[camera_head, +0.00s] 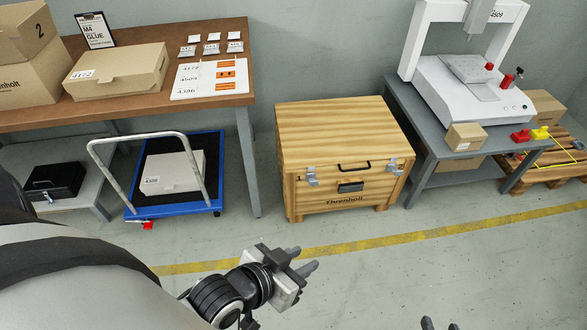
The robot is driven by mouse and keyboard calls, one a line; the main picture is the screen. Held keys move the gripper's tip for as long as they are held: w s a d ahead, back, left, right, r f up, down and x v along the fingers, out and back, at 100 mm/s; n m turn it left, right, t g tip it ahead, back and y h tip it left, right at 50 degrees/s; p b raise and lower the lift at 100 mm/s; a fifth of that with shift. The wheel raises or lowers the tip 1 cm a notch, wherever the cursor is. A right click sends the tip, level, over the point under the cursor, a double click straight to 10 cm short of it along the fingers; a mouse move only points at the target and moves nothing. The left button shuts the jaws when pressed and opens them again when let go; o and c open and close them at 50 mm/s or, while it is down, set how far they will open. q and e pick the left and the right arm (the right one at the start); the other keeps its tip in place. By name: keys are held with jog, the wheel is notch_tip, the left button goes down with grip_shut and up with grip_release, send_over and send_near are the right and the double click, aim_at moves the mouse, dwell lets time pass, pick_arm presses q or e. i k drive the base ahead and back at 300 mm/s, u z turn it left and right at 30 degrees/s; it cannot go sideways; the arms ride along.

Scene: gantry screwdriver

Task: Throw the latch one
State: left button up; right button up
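A wooden chest (345,130) stands on the floor in the middle of the head view with its lid down. Its front carries two metal latches, a left latch (311,176) and a right latch (393,168).
A brown workbench (215,42) with boxes stands at the left, above a blue cart (215,175). A grey table (425,125) with a white gantry machine (440,95) stands at the right, beside a wooden pallet (550,172). The floor before the chest is clear.

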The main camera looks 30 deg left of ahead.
aim_at(312, 178)
jog(key=u, duration=1.2)
jog(key=i, duration=0.4)
jog(key=u, duration=0.55)
